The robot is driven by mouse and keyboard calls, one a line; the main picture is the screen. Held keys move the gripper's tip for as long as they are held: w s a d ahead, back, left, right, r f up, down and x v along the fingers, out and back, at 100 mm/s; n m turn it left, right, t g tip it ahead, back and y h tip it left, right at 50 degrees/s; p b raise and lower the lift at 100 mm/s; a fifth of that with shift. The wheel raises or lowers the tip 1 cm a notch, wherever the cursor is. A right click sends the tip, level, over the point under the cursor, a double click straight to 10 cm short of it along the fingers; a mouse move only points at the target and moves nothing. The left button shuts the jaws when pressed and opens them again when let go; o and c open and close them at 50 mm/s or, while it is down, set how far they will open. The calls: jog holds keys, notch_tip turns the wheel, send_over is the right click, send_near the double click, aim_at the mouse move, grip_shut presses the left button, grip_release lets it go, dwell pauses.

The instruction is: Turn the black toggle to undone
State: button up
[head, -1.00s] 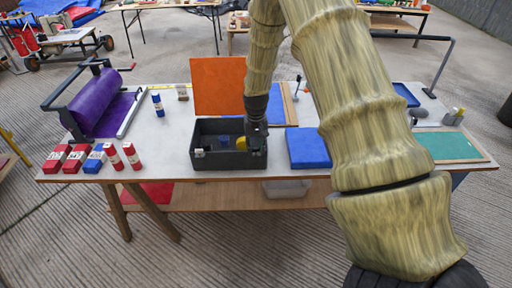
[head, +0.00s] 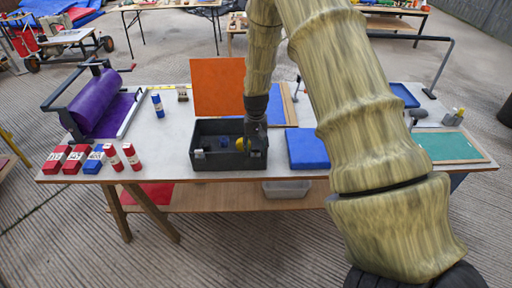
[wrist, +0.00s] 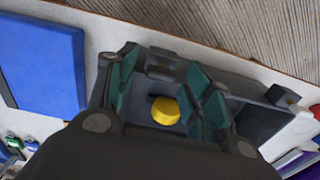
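The dark open box (head: 230,165) stands on the table with its orange lid (head: 218,88) raised behind it. My gripper (wrist: 160,64) is over the box's right end, pointing down at its front wall, which lies toward the top of the wrist view. Its green-padded fingers are apart, one on each side of a dark piece (wrist: 163,70) on that wall, likely the black toggle. I cannot tell whether the fingers touch it or which way it is turned. In the head view my gripper (head: 256,150) hides this spot.
A yellow round thing (wrist: 166,111) and a blue thing (head: 224,142) are inside the box. A small catch (head: 198,154) is at its front left. A blue slab (head: 308,149) lies close to the right. Red and blue blocks (head: 95,161) stand at the left.

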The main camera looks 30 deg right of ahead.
notch_tip(320, 180, up, 12)
dwell(0.9)
dwell(0.3)
